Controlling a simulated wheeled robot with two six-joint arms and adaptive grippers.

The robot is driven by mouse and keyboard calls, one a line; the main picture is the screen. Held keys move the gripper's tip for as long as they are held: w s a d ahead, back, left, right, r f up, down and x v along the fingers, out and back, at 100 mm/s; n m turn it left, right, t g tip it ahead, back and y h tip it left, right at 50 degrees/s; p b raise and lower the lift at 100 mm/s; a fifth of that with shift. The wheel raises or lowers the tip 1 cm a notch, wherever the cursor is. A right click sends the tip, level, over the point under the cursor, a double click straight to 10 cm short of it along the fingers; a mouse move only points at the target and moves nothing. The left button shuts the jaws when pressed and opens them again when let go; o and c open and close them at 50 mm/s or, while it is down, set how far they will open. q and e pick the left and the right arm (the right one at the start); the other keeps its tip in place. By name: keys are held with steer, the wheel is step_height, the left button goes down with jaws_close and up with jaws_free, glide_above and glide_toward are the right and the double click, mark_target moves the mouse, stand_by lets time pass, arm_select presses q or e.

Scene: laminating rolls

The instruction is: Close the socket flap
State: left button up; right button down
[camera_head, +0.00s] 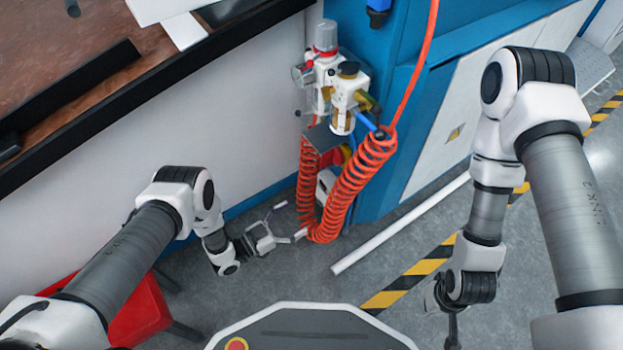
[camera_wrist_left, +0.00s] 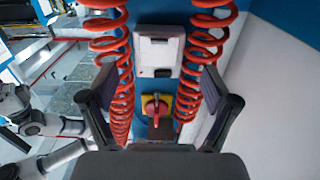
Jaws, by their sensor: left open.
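The socket is a white box on the blue wall, in the upper middle of the left wrist view (camera_wrist_left: 158,50), with a grey front panel and a small dark opening. I cannot tell how far its flap stands open. In the head view the white box (camera_head: 325,183) is partly hidden behind a red coiled hose. My left gripper (camera_head: 290,220) is open and empty, low beside the hose. In the left wrist view its fingers (camera_wrist_left: 158,82) point towards the box, apart from it. My right gripper (camera_head: 451,325) hangs at the lower right, its jaws unclear.
Red coiled hose (camera_head: 355,185) hangs on both sides of the socket. A red and yellow rotary switch (camera_wrist_left: 155,105) is beside it. An air regulator unit (camera_head: 338,85) is above. A white tube (camera_head: 400,222) lies on the floor near yellow-black tape. A red object (camera_head: 140,315) is lower left.

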mark_target(321, 203)
arm_select(q)
steer(key=b+x, duration=0.3)
steer(key=x, duration=0.4)
steer(key=shift+w+d+b, duration=0.2)
steer(key=shift+d+b, duration=0.05)
steer(key=shift+b, duration=0.05)
steer(key=c, duration=1.2)
steer(key=shift+o, duration=0.2)
steer(key=shift+w+d+f+t+h+b, duration=0.15)
steer(key=shift+d+f+t+h+b, duration=0.25)
steer(key=shift+b, duration=0.75)
steer(key=shift+a+r, duration=0.15)
steer(key=shift+r, duration=0.1)
